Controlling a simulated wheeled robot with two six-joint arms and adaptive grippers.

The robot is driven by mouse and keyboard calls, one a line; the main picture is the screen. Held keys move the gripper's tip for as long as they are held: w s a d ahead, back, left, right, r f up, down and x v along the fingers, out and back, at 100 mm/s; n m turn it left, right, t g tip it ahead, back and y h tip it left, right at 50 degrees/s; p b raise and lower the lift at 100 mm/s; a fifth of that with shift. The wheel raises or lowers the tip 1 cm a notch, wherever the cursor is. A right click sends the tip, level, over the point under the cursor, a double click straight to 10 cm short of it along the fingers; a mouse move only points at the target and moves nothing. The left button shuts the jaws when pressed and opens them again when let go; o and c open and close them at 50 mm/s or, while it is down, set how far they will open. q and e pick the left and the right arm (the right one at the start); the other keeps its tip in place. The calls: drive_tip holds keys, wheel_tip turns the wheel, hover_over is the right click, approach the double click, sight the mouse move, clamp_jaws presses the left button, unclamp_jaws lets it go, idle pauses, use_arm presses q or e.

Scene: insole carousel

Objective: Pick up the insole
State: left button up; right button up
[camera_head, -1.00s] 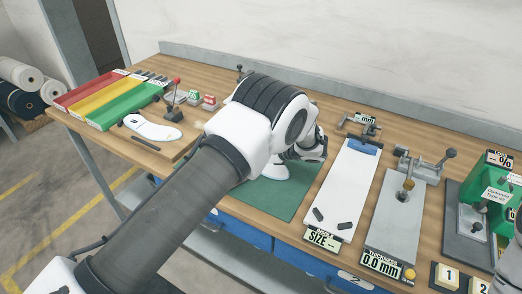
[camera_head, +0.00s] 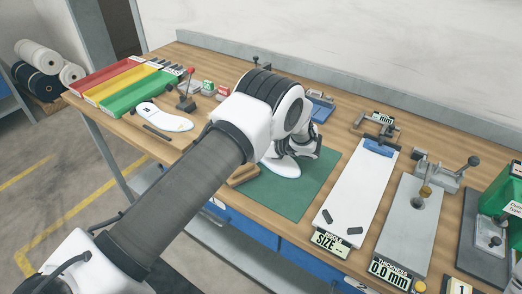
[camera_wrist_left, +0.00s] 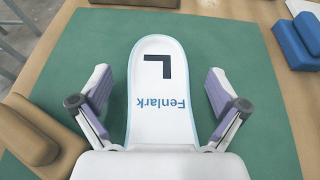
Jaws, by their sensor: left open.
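A white insole (camera_wrist_left: 157,75) with a black L and blue "Fenlark" lettering lies on the green mat (camera_wrist_left: 262,72) in the left wrist view. My left gripper (camera_wrist_left: 158,90) is open, with one finger on each side of the insole and a gap to it on both sides. The insole's near end is hidden by the gripper. In the head view the left gripper (camera_head: 300,150) is over the mat (camera_head: 308,195), and part of the insole (camera_head: 284,168) shows below it. A second white insole (camera_head: 165,118) lies at the left of the bench. My right gripper is not in view.
Red, yellow and green trays (camera_head: 132,98) stand at the far left. A white size board (camera_head: 355,200) and a grey thickness gauge (camera_head: 408,222) are right of the mat. A brown block (camera_wrist_left: 35,135) and a blue block (camera_wrist_left: 296,42) flank the mat.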

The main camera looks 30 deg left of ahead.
use_arm(q)
drive_tip(key=shift+x, duration=0.8)
drive_tip(key=c, duration=0.7)
drive_tip(key=shift+s+r, duration=0.1)
drive_tip(key=c, duration=0.5)
